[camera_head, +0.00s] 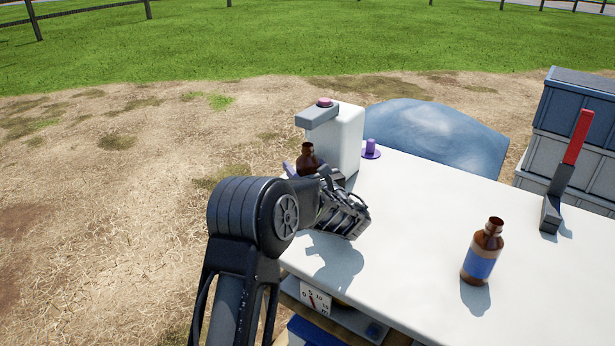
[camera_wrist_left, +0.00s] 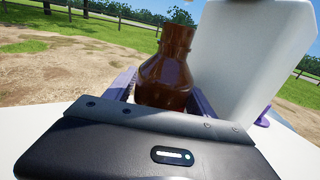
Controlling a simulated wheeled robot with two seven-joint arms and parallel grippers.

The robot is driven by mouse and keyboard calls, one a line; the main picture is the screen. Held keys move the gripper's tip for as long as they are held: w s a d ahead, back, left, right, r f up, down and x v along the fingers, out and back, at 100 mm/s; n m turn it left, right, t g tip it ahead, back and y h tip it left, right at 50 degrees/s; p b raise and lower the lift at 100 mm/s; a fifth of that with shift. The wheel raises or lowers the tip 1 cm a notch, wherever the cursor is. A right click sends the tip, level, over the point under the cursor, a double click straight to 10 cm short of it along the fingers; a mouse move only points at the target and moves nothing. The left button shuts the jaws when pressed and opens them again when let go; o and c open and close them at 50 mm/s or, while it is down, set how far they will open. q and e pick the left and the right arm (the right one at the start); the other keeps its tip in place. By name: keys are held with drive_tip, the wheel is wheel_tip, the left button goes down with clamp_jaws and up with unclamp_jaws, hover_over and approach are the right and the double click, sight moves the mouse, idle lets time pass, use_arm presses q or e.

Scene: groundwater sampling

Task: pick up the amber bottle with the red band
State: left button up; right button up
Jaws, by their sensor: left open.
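An amber bottle (camera_head: 307,154) stands at the far left end of the white table, beside the white dispenser. In the head view my arm hides its lower part. In the left wrist view the amber bottle (camera_wrist_left: 168,72) is upright, straight ahead; its lower part and any band are hidden behind my gripper body. My left gripper (camera_head: 310,174) is open, with its purple fingers on either side of this bottle; I cannot tell whether they touch it. Another amber bottle (camera_head: 484,250), with a blue band, stands upright at the right. No red band shows. My right gripper is not in view.
The white dispenser (camera_head: 345,140) with a grey arm stands close beside the bottle. A purple piece (camera_head: 371,149) is at the table's back edge. A red-handled tool (camera_head: 570,160) stands at the right. The white table (camera_head: 410,210) is clear in the middle.

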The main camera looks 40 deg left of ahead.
use_arm(q)
drive_tip(key=shift+c, duration=0.5)
clamp_jaws()
idle(0.6)
